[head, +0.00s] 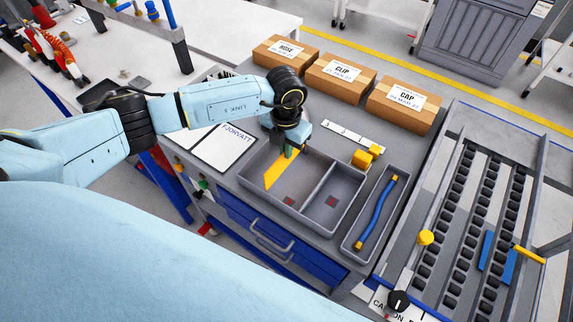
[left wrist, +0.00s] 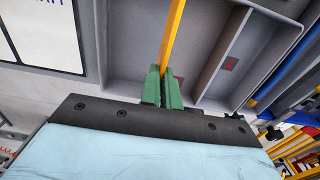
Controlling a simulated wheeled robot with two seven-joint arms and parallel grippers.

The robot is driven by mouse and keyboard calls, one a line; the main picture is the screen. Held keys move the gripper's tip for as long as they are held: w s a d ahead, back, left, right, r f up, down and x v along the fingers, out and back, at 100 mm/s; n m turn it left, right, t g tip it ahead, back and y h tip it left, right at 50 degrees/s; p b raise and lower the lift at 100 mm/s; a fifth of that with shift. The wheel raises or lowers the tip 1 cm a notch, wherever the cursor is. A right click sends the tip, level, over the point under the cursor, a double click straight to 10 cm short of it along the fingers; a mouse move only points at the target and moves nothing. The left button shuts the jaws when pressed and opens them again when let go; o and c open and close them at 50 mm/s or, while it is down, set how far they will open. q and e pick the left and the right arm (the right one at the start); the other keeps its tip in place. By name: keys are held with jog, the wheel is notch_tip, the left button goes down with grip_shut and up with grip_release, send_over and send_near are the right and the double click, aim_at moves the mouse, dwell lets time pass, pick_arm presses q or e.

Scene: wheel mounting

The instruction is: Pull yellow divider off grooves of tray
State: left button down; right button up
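The yellow divider (head: 281,168) is a thin upright plate at the left part of the grey tray (head: 318,207). My left gripper (head: 291,150) is at its far end, near the tray's back wall. In the left wrist view, the green fingers of my left gripper (left wrist: 162,88) are closed on both sides of the yellow divider (left wrist: 174,35). The grey tray (left wrist: 128,55) lies beyond them. I cannot tell whether the divider's lower edge sits in the grooves. My right gripper is not in view.
A grey divider wall (head: 318,186) splits the tray. A narrow tray with a blue tube (head: 377,214) stands to the right, a yellow block (head: 367,156) behind. Several cardboard boxes (head: 340,75) line the back. A roller rack (head: 470,215) stands at right.

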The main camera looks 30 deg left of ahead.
pick_arm(q)
jog(key=shift+r+p, duration=2.15)
jog(key=shift+r, duration=0.85)
jog(key=s+m+b, duration=0.1)
jog(key=m+b, duration=0.4)
jog(key=m, duration=0.6)
jog(key=s+d+m+b, duration=0.1)
jog(key=m+b, duration=0.4)
jog(key=m, duration=0.7)
jog(key=s+d+m+b, duration=0.1)
jog(key=m+b, duration=0.3)
jog(key=m, duration=0.7)
jog(key=shift+s+d+r+b, duration=0.15)
jog(key=shift+s+r+b, duration=0.25)
jog(key=shift+s, duration=0.3)
